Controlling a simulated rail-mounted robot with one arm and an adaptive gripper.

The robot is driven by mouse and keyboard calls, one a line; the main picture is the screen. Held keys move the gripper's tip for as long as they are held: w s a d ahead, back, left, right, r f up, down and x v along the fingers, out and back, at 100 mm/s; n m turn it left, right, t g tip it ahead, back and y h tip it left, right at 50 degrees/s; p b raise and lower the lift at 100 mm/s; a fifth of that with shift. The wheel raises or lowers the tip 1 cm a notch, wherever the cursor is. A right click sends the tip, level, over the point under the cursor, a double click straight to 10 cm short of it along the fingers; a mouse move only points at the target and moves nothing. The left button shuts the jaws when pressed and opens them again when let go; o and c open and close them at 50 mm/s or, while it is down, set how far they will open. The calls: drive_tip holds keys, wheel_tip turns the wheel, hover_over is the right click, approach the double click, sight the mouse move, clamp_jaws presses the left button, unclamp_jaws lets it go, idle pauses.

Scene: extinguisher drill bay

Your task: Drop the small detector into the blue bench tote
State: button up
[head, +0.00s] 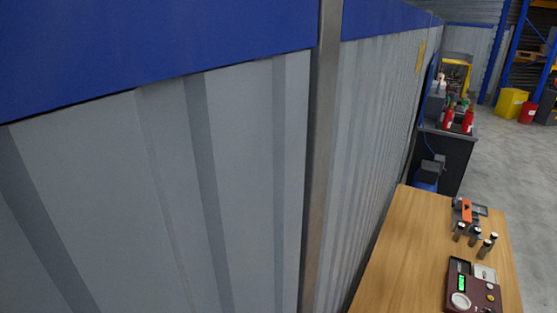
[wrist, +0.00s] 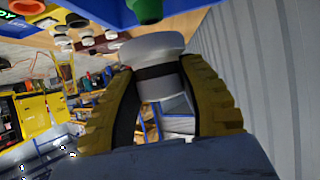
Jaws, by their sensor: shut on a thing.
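In the wrist view my gripper (wrist: 158,78) has its two yellow-brown ribbed fingers closed on a white rounded piece with a dark band, which looks like the small detector (wrist: 150,46). The fingers press on its two sides. A blue surface (wrist: 192,7) lies just past the detector at the top edge; it may be the blue bench tote, but it is cut off. Whether the detector touches it I cannot tell. My gripper, the detector and the tote do not show in the head view.
In the wrist view a green piece (wrist: 146,11) sits against the blue surface, and a ribbed grey wall (wrist: 270,70) is at right. In the head view a wooden bench (head: 400,250) carries devices and several small cylinders; red extinguishers (head: 458,119) stand farther back.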

drive_tip(key=o, duration=1.2)
drive_tip(key=shift+s+a+r, duration=0.1)
drive_tip(key=shift+s, duration=0.05)
drive_tip(key=shift+v, duration=5.85)
drive_tip(key=shift+x, duration=5.8)
